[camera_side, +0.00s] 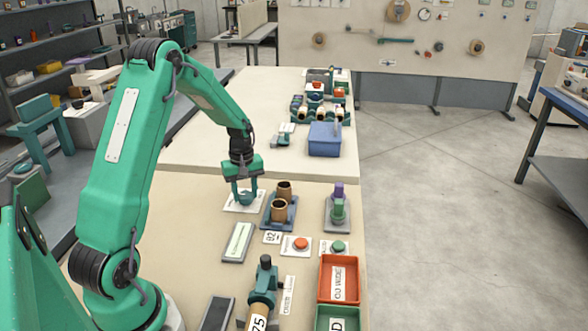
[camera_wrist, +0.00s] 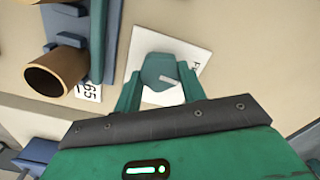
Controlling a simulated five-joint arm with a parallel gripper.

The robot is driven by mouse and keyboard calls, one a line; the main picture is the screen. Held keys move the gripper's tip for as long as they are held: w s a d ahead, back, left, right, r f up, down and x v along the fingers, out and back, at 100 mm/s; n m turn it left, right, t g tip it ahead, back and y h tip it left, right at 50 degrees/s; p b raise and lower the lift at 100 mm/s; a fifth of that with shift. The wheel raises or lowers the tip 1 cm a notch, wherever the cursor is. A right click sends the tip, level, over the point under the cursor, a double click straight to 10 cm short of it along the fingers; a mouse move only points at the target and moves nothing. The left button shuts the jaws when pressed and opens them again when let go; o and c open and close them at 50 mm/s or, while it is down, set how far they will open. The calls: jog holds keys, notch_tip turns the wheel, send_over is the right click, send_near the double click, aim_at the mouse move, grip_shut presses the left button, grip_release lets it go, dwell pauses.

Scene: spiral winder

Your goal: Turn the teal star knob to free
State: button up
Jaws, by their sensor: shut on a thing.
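The teal star knob (camera_wrist: 160,72) sits on a white label plate (camera_wrist: 198,58) on the bench, with a light pointer line on its top. Part of a printed word shows at the plate's edge, too cut off to read. My gripper (camera_wrist: 158,90) is over the plate, its two fingers on either side of the knob and shut on it. In the side view my gripper (camera_side: 245,193) points straight down at the knob (camera_side: 245,198), which is partly hidden by the fingers. The white plate (camera_side: 232,206) shows around it.
Two brown tubes (camera_side: 284,189) stand in a blue holder (camera_side: 269,221) just right of my gripper. Bare bench lies left of the plate.

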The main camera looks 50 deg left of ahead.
aim_at(246, 194)
jog(key=shift+r+n, duration=0.1)
jog(key=shift+n, duration=0.5)
jog(key=o, duration=1)
jog(key=shift+c, duration=0.2)
jog(key=shift+r, duration=3.9)
